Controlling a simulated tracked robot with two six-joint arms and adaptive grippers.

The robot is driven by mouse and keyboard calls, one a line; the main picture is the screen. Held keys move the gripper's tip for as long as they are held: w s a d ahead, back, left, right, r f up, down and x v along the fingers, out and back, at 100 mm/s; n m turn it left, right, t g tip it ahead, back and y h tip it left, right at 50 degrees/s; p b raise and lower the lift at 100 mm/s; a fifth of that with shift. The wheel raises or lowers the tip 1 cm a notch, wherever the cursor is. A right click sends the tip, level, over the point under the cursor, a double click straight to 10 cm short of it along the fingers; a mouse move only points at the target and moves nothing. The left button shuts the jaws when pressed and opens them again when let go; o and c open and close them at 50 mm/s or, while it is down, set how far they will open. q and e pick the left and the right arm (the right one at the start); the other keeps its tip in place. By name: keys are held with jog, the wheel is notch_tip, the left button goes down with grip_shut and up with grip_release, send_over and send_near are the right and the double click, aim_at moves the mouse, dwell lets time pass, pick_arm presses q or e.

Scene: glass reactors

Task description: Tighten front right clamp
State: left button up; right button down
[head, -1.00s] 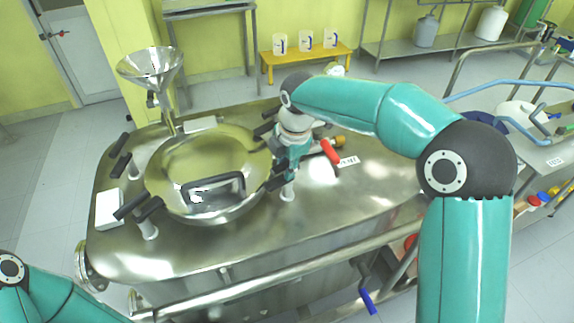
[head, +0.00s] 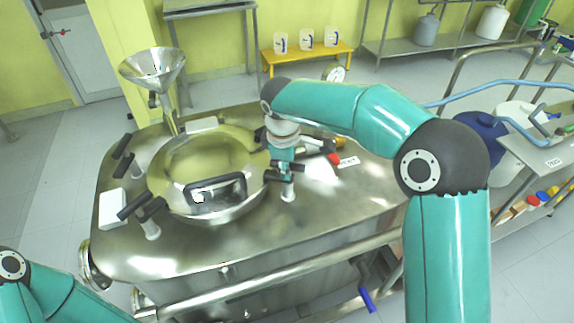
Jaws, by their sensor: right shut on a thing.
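The round steel lid (head: 190,165) of the reactor is closed, with a black handle on its front. The front right clamp (head: 271,176), with a black grip, is at the lid's right edge beside a short metal post. My right gripper (head: 285,171) comes down from above and is shut on this clamp, hiding part of it. Only part of my left arm shows at the lower left, and its gripper is out of the frame.
Other clamps with black grips sit at the front left (head: 142,207) and back left (head: 121,156). A steel funnel (head: 153,68) rises behind the lid. A red-handled valve (head: 333,159) is right of my gripper. The front steel top is clear.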

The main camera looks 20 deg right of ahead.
jog(key=shift+w+d+r+m, duration=0.1)
jog(key=shift+w+r+m, duration=0.05)
jog(key=shift+m, duration=0.35)
jog(key=c, duration=1)
grip_release()
jog(key=r, duration=0.3)
jog(key=s+a+r, duration=0.1)
jog(key=r, duration=0.3)
jog(key=s+r, duration=0.1)
jog(key=r, duration=0.3)
jog(key=shift+a+r, duration=0.25)
